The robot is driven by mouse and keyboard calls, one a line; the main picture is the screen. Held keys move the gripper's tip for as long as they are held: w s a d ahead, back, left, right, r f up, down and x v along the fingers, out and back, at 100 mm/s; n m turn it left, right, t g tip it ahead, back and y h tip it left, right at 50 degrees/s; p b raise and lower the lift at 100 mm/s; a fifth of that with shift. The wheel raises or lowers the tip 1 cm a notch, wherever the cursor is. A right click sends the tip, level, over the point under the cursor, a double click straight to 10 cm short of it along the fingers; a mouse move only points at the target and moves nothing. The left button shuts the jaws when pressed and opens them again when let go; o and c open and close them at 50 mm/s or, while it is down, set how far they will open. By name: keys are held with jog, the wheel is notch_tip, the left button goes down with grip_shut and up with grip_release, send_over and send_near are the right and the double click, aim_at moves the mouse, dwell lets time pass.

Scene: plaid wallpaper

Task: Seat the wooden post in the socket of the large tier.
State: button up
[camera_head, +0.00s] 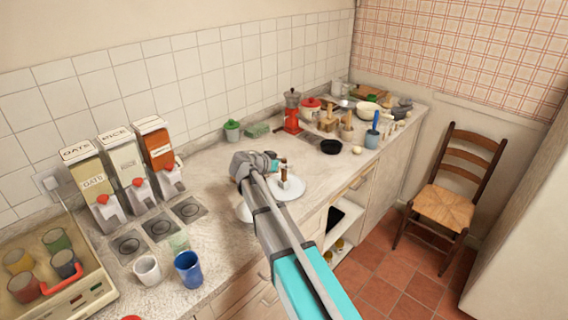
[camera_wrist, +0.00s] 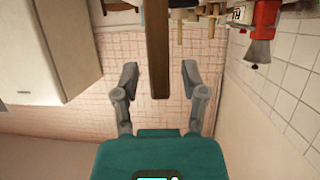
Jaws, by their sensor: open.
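The wooden post (camera_wrist: 157,50) shows in the wrist view as a long brown bar between my two fingers, with gaps on both sides. In the head view the post (camera_head: 284,173) is a small brown upright at the white round tier (camera_head: 292,188). My gripper (camera_wrist: 160,70) is open around the post and does not visibly touch it. In the head view my gripper (camera_head: 277,164) is just above the counter beside the tier. The socket is hidden, so I cannot tell whether the post is in it. Another white round edge (camera_head: 243,211) shows left of my arm.
Oats and rice dispensers (camera_head: 122,178), a white mug (camera_head: 147,269) and a blue cup (camera_head: 188,268) stand at left. A red grinder (camera_head: 292,115), a black bowl (camera_head: 331,147) and several utensils crowd the far counter. Some bare counter (camera_head: 225,160) lies behind my gripper.

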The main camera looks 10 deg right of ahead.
jog(key=shift+r, duration=0.15)
jog(key=shift+a+r, duration=0.1)
jog(key=shift+s+a+r+p, duration=0.15)
jog(key=shift+s+a+p, duration=0.15)
jog(key=shift+p, duration=0.15)
jog(key=p+v, duration=0.4)
jog(key=v, duration=0.7)
jog(key=shift+w, duration=0.1)
jog(key=s+d+f+n+g+y, duration=0.1)
jog(key=s+d+f, duration=0.1)
jog(key=s+d, duration=0.1)
jog(key=s+d+f+n+g+y, duration=0.1)
jog(key=s+d+f+n+g, duration=0.1)
jog(key=s+f, duration=0.1)
jog(key=s+d+f+n+g+y, duration=0.1)
jog(key=s+d+f+y, duration=0.1)
jog(key=s+d, duration=0.1)
jog(key=shift+s+d+f+n, duration=0.15)
jog(key=shift+s, duration=0.25)
jog(key=shift+s+d+f+n, duration=0.15)
jog(key=shift+s, duration=0.25)
jog(key=s+f+n+g+y, duration=0.3)
jog(key=s+n+y, duration=0.4)
jog(key=s, duration=0.6)
jog(key=shift+d+f+y, duration=0.3)
jog(key=shift+d+f, duration=0.1)
jog(key=shift+f, duration=0.15)
